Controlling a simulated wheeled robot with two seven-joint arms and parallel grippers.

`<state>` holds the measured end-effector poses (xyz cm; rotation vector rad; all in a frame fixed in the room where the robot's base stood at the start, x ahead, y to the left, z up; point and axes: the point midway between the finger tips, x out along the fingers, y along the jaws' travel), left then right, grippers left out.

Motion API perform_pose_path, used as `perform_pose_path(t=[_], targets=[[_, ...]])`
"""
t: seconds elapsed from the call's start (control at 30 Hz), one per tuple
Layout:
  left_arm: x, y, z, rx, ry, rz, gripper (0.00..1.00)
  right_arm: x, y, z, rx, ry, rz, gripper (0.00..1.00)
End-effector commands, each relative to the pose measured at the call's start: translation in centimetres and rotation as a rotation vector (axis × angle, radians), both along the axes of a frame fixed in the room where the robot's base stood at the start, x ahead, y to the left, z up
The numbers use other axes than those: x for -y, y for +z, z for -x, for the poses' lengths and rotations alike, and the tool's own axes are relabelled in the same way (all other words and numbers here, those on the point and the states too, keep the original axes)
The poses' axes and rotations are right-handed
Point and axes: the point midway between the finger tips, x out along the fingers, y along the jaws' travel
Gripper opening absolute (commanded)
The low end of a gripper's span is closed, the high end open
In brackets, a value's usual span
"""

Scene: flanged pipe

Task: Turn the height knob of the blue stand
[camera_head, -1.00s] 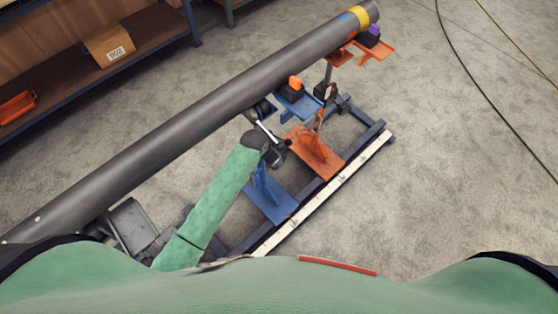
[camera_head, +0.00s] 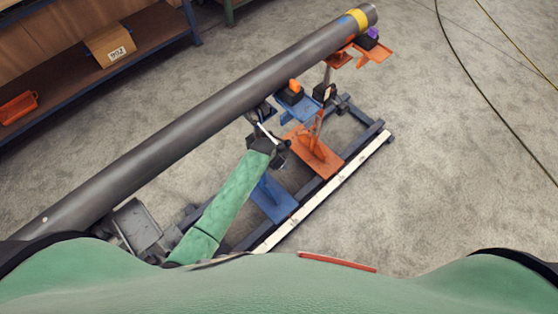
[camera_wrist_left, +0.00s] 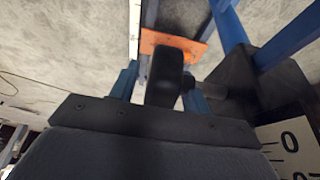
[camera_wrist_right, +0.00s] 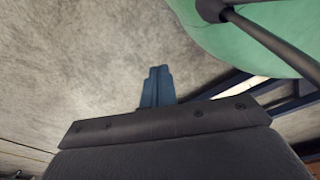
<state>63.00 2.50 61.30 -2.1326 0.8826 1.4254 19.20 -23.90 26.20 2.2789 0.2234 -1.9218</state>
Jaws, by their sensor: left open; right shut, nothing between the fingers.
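The blue stand has a base plate (camera_head: 272,200) on the rail frame and a blue upper plate (camera_head: 298,106) beside the grey pipe (camera_head: 190,120). A blue post (camera_wrist_left: 231,25) shows in the left wrist view. A dark knob (camera_wrist_left: 165,77) on a short shaft stands between the fingers of my left gripper (camera_wrist_left: 162,90), which is open around it. Contact with the fingers cannot be told. In the head view my left gripper (camera_head: 268,133) is by the blue stand, and its fingers are hard to make out. My right gripper (camera_wrist_right: 157,88) is shut and empty, over bare floor.
An orange stand (camera_head: 316,155) is right of the blue one on the same frame, with a white scale strip (camera_head: 325,190) along its near edge. A marked scale plate (camera_wrist_left: 287,147) is close to the left wrist. A shelf with a box (camera_head: 110,43) stands upper left.

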Motion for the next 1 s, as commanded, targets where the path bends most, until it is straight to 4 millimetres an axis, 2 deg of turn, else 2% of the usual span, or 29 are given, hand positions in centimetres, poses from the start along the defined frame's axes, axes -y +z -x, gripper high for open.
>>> perform_pose_path(t=[0.1, 0.3, 0.33, 0.73, 1.0], targets=[[0.0, 0.0, 0.0, 0.000, 0.000, 0.000, 0.45, 0.0, 0.0, 0.0, 0.000, 0.000, 0.000, 0.00], [0.0, 0.0, 0.0, 0.000, 0.000, 0.000, 0.06, 0.0, 0.0, -0.1, -0.001, 0.000, 0.000, 0.00], [0.0, 0.0, 0.0, 0.000, 0.000, 0.000, 0.03, 0.0, 0.0, -0.1, -0.001, 0.000, 0.000, 0.00], [0.0, -0.2, 0.1, 0.052, 0.000, 0.052, 0.03, -0.2, -0.4, -0.7, -0.005, 0.000, 0.001, 0.00], [-0.1, -0.2, 0.0, 0.149, -0.001, 0.148, 0.03, -1.2, 1.0, -4.9, 0.034, 0.002, -0.007, 0.00]])
